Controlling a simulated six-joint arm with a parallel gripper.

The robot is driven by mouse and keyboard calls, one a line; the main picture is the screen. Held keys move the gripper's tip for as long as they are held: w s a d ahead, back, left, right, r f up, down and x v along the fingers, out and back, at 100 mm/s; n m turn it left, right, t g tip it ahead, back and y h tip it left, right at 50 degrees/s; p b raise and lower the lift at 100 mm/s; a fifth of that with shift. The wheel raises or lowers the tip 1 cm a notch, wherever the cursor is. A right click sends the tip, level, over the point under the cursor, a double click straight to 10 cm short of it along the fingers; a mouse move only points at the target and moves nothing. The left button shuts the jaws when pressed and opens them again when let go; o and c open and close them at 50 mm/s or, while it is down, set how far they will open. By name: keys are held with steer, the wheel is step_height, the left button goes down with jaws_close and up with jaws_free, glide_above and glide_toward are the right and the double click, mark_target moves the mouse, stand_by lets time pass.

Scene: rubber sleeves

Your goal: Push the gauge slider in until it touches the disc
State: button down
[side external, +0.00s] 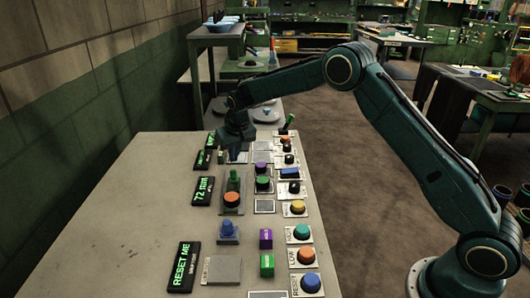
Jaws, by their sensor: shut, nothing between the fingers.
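The gauge sits on the table beside a black display (203,191) that reads "72 mm" in green. A green upright piece (234,175), which looks like the slider, stands at the far end of the gauge's narrow dark plate. An orange disc (232,197) sits at the plate's near end. Whether the two touch is too small to tell. My gripper (238,143) is shut and empty, pointing down over the far part of the table, beyond the green piece and apart from it. Its fingertips are dark and hard to make out.
To the right are rows of coloured buttons, including a purple one (262,168) and a yellow one (297,207). Nearer stand a blue knob (227,229), a grey plate (225,269) and a "RESET ME" display (184,266). The table's (130,215) left side is clear.

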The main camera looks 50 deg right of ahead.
mark_target(234, 170)
steer(key=shift+f, duration=0.6)
steer(key=shift+f, duration=0.7)
steer(key=shift+f, duration=0.35)
steer(key=shift+f, duration=0.7)
steer(key=shift+f, duration=0.1)
steer(key=shift+s+a, duration=0.95)
stand_by(1.1)
steer(key=shift+w+d, duration=0.2)
steer(key=shift+d, duration=0.05)
steer(key=shift+w+d, duration=0.25)
steer(key=shift+w, duration=0.1)
stand_by(0.3)
